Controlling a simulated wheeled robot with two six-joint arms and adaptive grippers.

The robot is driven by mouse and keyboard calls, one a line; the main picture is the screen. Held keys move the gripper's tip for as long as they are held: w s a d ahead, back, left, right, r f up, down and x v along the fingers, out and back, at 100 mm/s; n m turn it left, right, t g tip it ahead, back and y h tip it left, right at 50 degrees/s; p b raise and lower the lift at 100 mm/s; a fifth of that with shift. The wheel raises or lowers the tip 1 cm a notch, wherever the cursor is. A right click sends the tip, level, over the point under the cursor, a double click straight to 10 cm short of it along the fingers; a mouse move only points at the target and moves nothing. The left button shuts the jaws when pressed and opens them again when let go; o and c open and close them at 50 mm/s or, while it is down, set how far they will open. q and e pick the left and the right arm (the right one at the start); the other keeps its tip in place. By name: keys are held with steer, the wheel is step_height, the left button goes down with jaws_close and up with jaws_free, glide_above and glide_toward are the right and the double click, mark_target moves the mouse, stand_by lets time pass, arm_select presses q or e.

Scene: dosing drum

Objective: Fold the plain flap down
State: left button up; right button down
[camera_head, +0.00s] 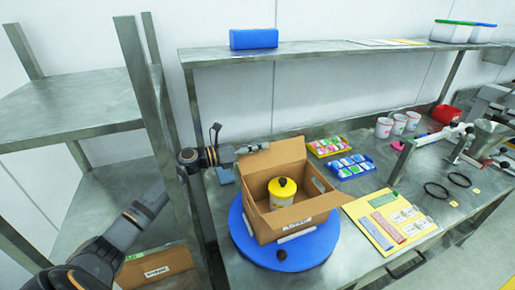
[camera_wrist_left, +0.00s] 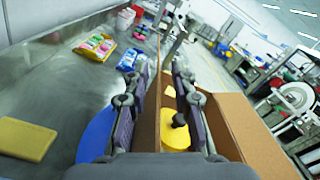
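An open cardboard box (camera_head: 262,222) sits on a blue round turntable (camera_head: 318,252). A yellow drum (camera_head: 281,200) with a black knob stands inside it; it also shows in the wrist view (camera_wrist_left: 176,137). A plain cardboard flap (camera_head: 272,157) stands raised at the box's far side. My left gripper (camera_head: 250,148) is at the upper left end of this flap. In the wrist view its two fingers (camera_wrist_left: 158,108) are apart, with a cardboard edge (camera_wrist_left: 152,112) between them; I cannot tell whether they touch it. My right gripper is out of view.
Colourful bins (camera_head: 352,167) stand behind the box, with white cups (camera_head: 384,127) further back. A yellow board (camera_head: 366,222) lies right of the box. A metal shelf (camera_head: 70,97) stands at left, close to my left arm. An overhead shelf (camera_head: 330,50) spans the back.

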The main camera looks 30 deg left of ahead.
arm_select(q)
step_height(320, 180, up, 10)
steer(key=shift+f, duration=0.25)
